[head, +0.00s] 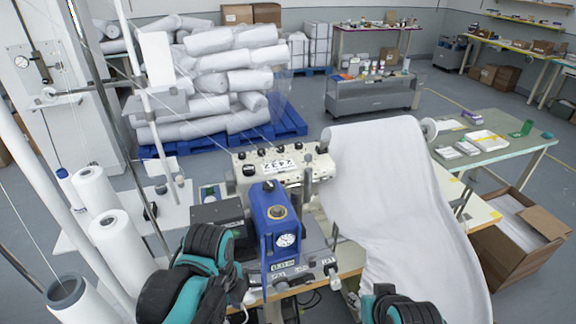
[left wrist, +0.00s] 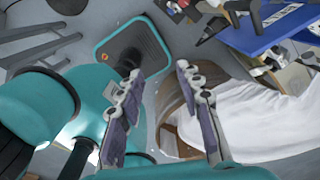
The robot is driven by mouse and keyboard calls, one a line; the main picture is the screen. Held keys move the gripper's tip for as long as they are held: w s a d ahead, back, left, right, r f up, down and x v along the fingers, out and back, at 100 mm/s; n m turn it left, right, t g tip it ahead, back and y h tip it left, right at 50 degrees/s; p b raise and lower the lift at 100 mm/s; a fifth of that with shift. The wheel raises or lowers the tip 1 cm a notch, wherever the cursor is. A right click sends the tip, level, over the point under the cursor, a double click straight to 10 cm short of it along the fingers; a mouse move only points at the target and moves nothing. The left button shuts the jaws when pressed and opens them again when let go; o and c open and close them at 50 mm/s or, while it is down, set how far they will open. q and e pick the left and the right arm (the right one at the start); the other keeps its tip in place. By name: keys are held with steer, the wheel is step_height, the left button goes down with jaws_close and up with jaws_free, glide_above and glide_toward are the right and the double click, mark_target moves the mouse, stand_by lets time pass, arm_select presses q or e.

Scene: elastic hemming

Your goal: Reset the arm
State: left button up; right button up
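My left arm (head: 205,270) comes in at the bottom of the head view, folded low in front of the sewing machine. My left gripper (left wrist: 160,72) shows in the left wrist view with its two fingers apart and nothing between them. My right arm (head: 398,306) shows only as a dark and teal link at the bottom edge of the head view. Its gripper is out of the frame. The blue and white sewing machine (head: 280,228) stands on the table ahead. White cloth (head: 385,180) drapes from a roll over the table's right part and hangs down the front.
White thread cones (head: 118,250) and a thin stand are at the left. An open cardboard box (head: 520,245) is on the floor at the right, beside a side table (head: 505,150). Fabric rolls (head: 215,85) are stacked on a blue pallet (head: 285,122) behind.

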arm_select(q)
steer(key=w+a+f+n+t+b, duration=0.1)
steer(key=f+n+b, duration=0.4)
steer(key=n, duration=0.6)
steer(key=w+a+f+n+t+b, duration=0.2)
steer(key=a+f+n+t+b, duration=0.2)
steer(key=n, duration=0.7)
step_height(320, 180, down, 2)
steer(key=shift+w+f+t+b, duration=0.25)
steer(key=shift+t+b, duration=0.75)
steer(key=shift+b, duration=0.25)
arm_select(e)
step_height(320, 180, down, 12)
steer(key=shift+w, duration=0.4)
